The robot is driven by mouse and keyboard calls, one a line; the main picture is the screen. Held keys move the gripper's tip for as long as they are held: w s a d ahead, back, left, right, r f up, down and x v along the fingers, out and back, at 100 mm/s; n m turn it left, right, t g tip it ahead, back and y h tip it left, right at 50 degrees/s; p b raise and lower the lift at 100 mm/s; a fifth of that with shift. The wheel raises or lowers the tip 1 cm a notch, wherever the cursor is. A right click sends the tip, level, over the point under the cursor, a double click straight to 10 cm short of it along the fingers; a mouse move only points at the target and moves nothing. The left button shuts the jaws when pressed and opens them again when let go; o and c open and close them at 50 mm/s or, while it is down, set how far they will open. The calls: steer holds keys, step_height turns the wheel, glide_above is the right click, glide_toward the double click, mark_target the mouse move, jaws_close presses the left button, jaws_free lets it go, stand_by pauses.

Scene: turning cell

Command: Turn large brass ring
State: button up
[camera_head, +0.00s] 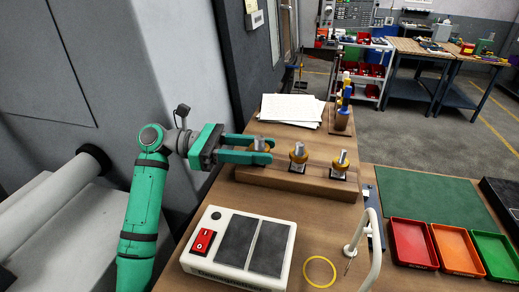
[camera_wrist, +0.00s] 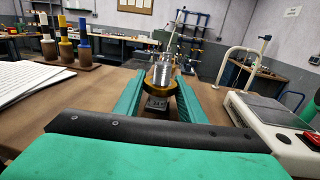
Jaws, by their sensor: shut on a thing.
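A wooden block (camera_head: 300,184) on the bench carries three short steel pieces, each with a brass ring around it. My gripper (camera_head: 267,151) is shut on the leftmost brass ring (camera_head: 260,149), with one finger on each side. In the wrist view, my gripper (camera_wrist: 162,88) has its green fingers on both sides of this brass ring (camera_wrist: 173,86), and a ridged steel cylinder (camera_wrist: 162,76) stands up through it. The middle brass ring (camera_head: 298,156) and the right brass ring (camera_head: 341,163) stand apart from my fingers. The fingers partly hide the held ring.
A white device with a red switch (camera_head: 238,248) stands in front of the block. Papers (camera_head: 291,110) lie behind. Red (camera_head: 412,245), orange and green trays are at right.

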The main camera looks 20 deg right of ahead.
steer(key=o, duration=1)
steer(key=shift+o, duration=0.2)
steer(key=v, duration=0.6)
steer(key=shift+w+a, duration=0.1)
steer(key=shift+w, duration=0.05)
steer(key=shift+w+a, duration=0.2)
steer(key=shift+a, duration=0.5)
